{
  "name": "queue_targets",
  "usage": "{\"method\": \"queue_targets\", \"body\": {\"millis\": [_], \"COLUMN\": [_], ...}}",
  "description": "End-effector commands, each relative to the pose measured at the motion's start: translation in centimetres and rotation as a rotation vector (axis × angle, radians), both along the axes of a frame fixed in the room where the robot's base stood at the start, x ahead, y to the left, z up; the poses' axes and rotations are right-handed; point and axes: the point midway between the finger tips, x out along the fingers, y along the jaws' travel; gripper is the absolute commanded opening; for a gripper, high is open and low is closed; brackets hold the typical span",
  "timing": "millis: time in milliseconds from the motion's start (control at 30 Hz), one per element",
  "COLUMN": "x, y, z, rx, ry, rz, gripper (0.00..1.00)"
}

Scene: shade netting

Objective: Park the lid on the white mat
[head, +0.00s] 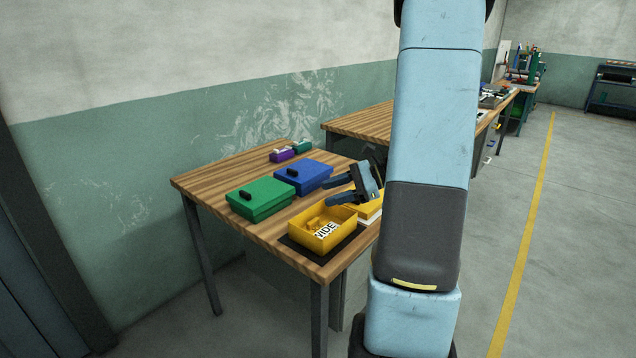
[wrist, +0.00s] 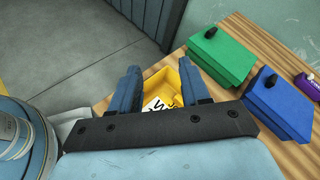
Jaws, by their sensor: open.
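A yellow open box (head: 322,242) with small yellow items and a lettered white label stands on a dark mat (head: 291,246) near the table's front corner. A flat yellow piece, apparently its lid (head: 366,209), lies just right of the box. A white surface, apparently the white mat (head: 371,220), shows under its front edge; my arm hides the rest. My gripper (head: 327,191) is open and empty, above and behind the yellow box, with its fingers pointing left.
A green lidded box (head: 260,199) and a blue lidded box (head: 304,176) stand left of and behind the yellow box. Small purple (head: 282,155) and green (head: 302,147) boxes sit at the back. Bare wood (head: 215,180) shows at the table's left end.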

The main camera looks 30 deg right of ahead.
Motion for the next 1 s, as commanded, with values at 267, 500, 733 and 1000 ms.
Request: {"method": "queue_targets", "body": {"millis": [267, 500, 733, 1000], "x": [-3.8, -7.7, -11.2, -14.7], "y": [7.4, 11.3, 13.5, 14.5], "z": [3.8, 6.0, 8.0, 10.7], "rx": [-0.31, -0.59, -0.87, -1.209], "ry": [-0.077, -0.176, -0.308, -0.505], "rz": [0.318, 0.561, 0.767, 0.962], "gripper": [0.46, 0.46, 0.46, 0.46]}}
